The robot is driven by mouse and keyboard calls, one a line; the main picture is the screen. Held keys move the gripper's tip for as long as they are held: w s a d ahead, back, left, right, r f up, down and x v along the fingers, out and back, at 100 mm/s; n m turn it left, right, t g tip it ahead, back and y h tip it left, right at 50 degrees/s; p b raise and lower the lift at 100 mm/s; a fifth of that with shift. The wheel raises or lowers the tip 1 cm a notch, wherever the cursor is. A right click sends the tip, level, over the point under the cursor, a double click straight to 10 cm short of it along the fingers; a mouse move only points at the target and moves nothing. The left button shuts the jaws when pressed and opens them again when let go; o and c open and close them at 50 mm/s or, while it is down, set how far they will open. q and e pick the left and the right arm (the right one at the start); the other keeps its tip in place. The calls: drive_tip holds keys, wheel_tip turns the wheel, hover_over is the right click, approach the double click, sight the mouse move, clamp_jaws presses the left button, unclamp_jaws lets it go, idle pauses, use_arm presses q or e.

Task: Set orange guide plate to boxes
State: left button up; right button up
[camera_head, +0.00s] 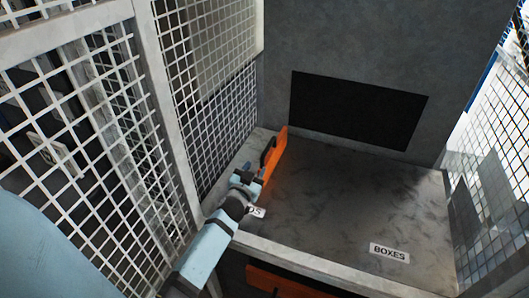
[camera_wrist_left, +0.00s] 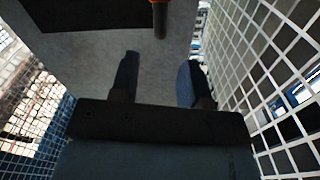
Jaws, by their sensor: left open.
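The orange guide plate (camera_head: 279,152) stands upright at the left side of the grey table, with a dark handle (camera_head: 267,152) on its left face. My left gripper (camera_head: 254,178) is open at the near end of the plate; the head view does not show clearly whether they touch. In the left wrist view the two fingers of my left gripper (camera_wrist_left: 158,68) are apart with nothing between them. A dark bar (camera_wrist_left: 160,20) with a bit of orange above it shows beyond them. The BOXES label (camera_head: 389,252) lies at the table's front right. My right gripper is not in view.
Another label (camera_head: 256,211), partly hidden by my left gripper, is at the table's front left. White mesh fencing (camera_head: 205,90) rises close on the left. A grey wall with a black opening (camera_head: 355,110) stands behind. The table's middle and right (camera_head: 350,200) are clear.

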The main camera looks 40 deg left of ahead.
sight(262, 158)
use_arm(q)
drive_tip(key=x, duration=0.9)
drive_tip(key=shift+s, duration=0.1)
clamp_jaws()
